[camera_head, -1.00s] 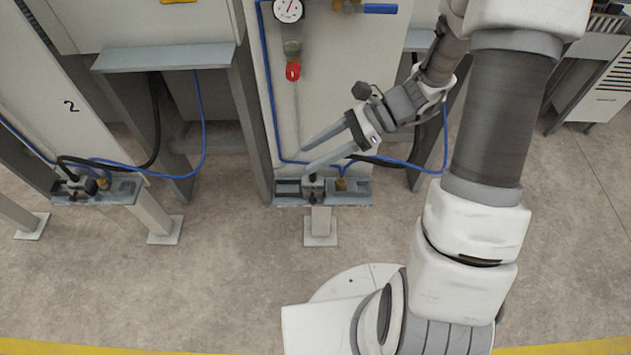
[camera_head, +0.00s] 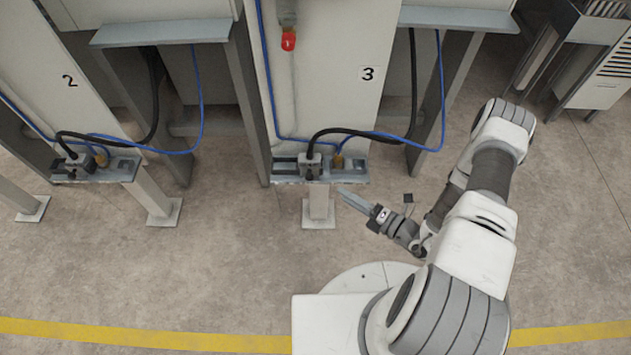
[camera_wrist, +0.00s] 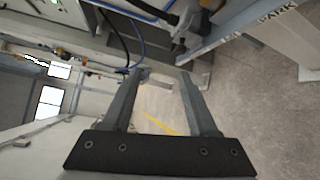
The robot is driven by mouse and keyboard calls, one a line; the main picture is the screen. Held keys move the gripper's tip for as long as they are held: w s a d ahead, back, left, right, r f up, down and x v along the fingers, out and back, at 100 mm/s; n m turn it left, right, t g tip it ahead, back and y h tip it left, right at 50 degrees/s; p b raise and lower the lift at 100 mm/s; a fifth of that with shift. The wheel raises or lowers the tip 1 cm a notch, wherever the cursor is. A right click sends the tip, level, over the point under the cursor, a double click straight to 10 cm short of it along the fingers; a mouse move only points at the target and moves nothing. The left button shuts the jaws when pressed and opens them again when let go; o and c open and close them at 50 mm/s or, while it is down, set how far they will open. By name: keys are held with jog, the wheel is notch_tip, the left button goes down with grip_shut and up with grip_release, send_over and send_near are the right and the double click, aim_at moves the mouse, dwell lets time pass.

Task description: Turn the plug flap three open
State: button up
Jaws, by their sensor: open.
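The plug fitting of station three (camera_head: 310,168) is a small grey block on a bracket (camera_head: 350,166) below the panel marked 3. A black cable enters it from above. The flap is too small to make out clearly, so I cannot tell its position. A plug fitting with a dark cable also shows at the top of the wrist view (camera_wrist: 185,28). My gripper (camera_head: 343,193) is right of the bracket's post and lower in the head view, apart from the fitting, with its fingers pointing up-left. In the wrist view its two fingers (camera_wrist: 160,75) are spread with nothing between them.
A brass fitting (camera_head: 338,160) and blue hose (camera_head: 350,137) are right beside the plug. A red-tipped valve (camera_head: 288,40) hangs above. A similar bracket (camera_head: 122,169) stands at station 2. Steel legs (camera_head: 436,95) flank the panel. The floor in front is clear.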

aim_at(310, 179)
notch_tip(310, 179, down, 4)
jog(key=s+m+t+h, duration=0.1)
jog(key=s+m+h, duration=0.1)
jog(key=m, duration=0.1)
jog(key=x, duration=1.1)
jog(key=r+b+x, duration=0.1)
jog(key=x, duration=0.4)
jog(key=shift+w+a, duration=0.1)
jog(key=shift+w, duration=0.4)
grip_shut()
